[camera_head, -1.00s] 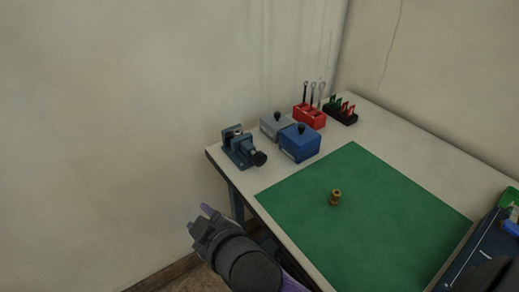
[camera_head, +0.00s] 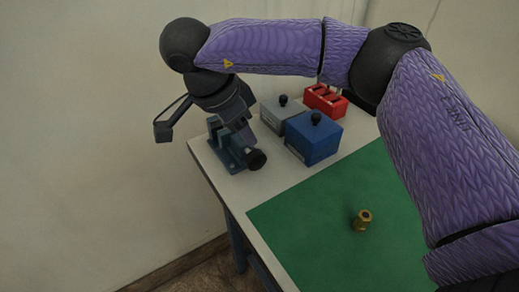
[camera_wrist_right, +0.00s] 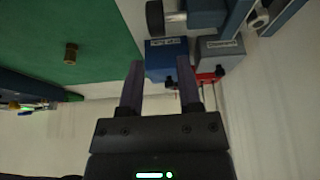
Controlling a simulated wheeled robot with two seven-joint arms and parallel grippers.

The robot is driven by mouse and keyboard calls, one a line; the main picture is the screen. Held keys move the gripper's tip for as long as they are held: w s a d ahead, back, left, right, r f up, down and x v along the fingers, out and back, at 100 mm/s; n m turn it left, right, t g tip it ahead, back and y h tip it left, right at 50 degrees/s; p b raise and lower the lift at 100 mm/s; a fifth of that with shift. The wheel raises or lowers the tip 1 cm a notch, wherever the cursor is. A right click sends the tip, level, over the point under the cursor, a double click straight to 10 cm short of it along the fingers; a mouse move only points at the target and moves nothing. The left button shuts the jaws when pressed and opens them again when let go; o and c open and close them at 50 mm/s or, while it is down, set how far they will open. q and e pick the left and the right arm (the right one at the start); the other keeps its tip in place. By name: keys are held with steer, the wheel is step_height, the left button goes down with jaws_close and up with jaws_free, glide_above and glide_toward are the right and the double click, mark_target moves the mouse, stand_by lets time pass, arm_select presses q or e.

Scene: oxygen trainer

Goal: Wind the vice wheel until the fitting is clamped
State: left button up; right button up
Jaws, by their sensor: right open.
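The blue vice (camera_head: 231,151) stands at the table's left corner, with its round black wheel (camera_head: 256,159) facing the front right. The wheel also shows at the top of the right wrist view (camera_wrist_right: 155,18). The brass fitting (camera_head: 361,221) stands on the green mat, apart from the vice; it also shows in the right wrist view (camera_wrist_right: 71,53). My right gripper (camera_head: 203,124) is above and beside the vice, hiding part of its back. In the right wrist view its two fingers (camera_wrist_right: 162,78) are apart with nothing between them. My left gripper is out of view.
A blue box (camera_head: 314,142) and a grey box (camera_head: 284,117), both with black knobs, stand close right of the vice. A red rack (camera_head: 325,101) is behind them. The green mat (camera_head: 310,215) is mostly bare. My right arm hides the table's right side.

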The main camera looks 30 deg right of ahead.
mark_target(255, 153)
steer(key=b+x, duration=0.1)
steer(key=x, duration=0.2)
steer(key=b+x, duration=0.1)
steer(key=x, duration=0.3)
steer(key=shift+s+a+f, duration=0.1)
steer(key=shift+s+f, duration=0.1)
steer(key=shift+f, duration=0.2)
jaws_close()
